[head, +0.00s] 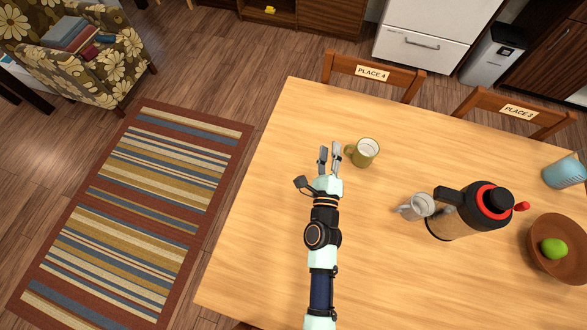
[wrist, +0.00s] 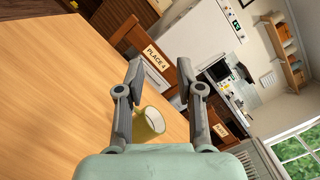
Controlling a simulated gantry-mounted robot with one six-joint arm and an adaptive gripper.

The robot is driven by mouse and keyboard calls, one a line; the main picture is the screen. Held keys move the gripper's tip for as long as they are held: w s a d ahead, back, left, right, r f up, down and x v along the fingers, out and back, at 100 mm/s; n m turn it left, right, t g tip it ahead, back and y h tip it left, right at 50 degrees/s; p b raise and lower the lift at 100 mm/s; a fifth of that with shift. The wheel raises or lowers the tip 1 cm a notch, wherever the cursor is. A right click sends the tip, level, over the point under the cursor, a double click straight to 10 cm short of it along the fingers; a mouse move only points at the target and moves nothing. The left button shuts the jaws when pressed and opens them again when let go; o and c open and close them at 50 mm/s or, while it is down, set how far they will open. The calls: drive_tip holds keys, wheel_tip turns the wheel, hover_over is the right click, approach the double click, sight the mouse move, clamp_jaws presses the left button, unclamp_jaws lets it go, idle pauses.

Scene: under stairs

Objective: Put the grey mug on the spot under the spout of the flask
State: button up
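The grey mug (head: 421,206) stands on the table beside the left side of the large flask (head: 460,222), its handle pointing left. The flask has a black lid with a red ring, a black handle on the left and a red part sticking out at the right. I cannot tell for sure which part is the spout, and no marked spot is visible. My gripper (head: 330,155) is open and empty, left of and beyond the grey mug. It also shows in the wrist view (wrist: 162,82), where neither the grey mug nor the flask is seen.
An olive mug (head: 366,153) stands just right of my gripper; it shows between the fingers in the wrist view (wrist: 150,123). A brown bowl (head: 545,269) with a green fruit and a blue cup (head: 563,172) are at the right. The table's left and front parts are clear.

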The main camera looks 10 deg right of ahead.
drive_tip(key=w+a+r+n+y, duration=0.1)
drive_tip(key=a+r+n+y, duration=0.8)
drive_tip(key=a+n, duration=0.6)
drive_tip(key=s+a+r+n+g+h, duration=0.2)
drive_tip(key=s+r+n+g, duration=0.3)
drive_tip(key=s+n, duration=0.6)
drive_tip(key=r+n, duration=0.1)
drive_tip(key=n, duration=0.2)
drive_tip(key=shift+a+r+n+h, duration=0.3)
drive_tip(key=shift+a+r+n, duration=0.1)
